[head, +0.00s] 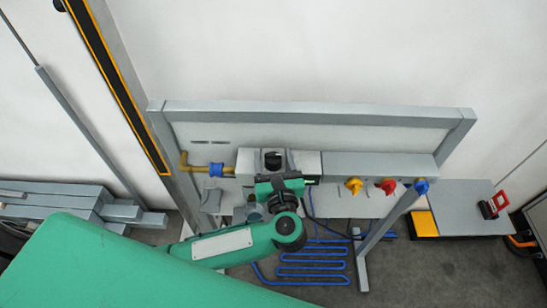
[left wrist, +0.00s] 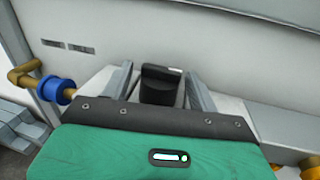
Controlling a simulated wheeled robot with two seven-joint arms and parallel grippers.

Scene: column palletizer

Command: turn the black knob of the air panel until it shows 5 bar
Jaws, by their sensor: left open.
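The black knob (head: 272,160) sits on the grey block of the air panel (head: 247,160), at the middle of the frame in the head view. In the left wrist view the knob (left wrist: 158,86) stands between the two fingers of my left gripper (left wrist: 158,76). The fingers are open, with a gap visible on each side of the knob. In the head view my left gripper (head: 280,182) is just in front of the knob and covers the panel's lower part. No pressure reading can be made out. My right gripper is not in view.
A brass pipe with a blue collar (head: 216,169) joins the panel's left side. Yellow (head: 354,185), red (head: 387,186) and blue (head: 421,186) handles are on the right. Grey frame posts flank the panel.

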